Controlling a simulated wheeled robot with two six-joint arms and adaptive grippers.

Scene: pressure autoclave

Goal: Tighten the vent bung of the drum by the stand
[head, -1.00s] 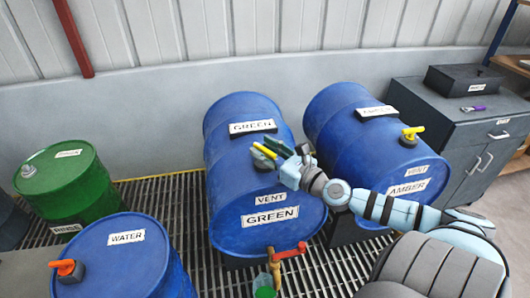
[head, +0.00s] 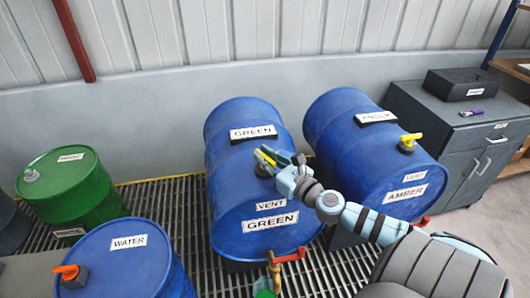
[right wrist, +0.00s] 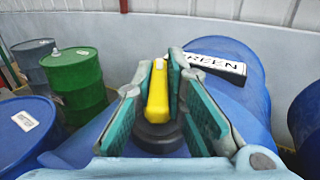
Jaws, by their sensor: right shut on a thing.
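Two blue drums lie on their sides: the GREEN drum (head: 235,190) and the AMBER drum (head: 345,150). The GREEN drum's vent bung has a yellow handle (right wrist: 157,95) on a dark round base (right wrist: 158,135), just above a VENT label (head: 270,205). My right gripper (head: 267,161) is shut on this yellow handle, with a teal-padded finger on each side in the right wrist view. In the head view the fingers partly hide the bung. The AMBER drum's own yellow-handled bung (head: 408,142) stands free to the right. My left gripper is not in view.
A red-handled tap (head: 288,256) sticks out of the GREEN drum's front, above a green container (head: 265,293). An upright blue WATER drum (head: 125,260) and a green RINSE drum (head: 65,185) stand at left. A grey cabinet (head: 455,150) is at right.

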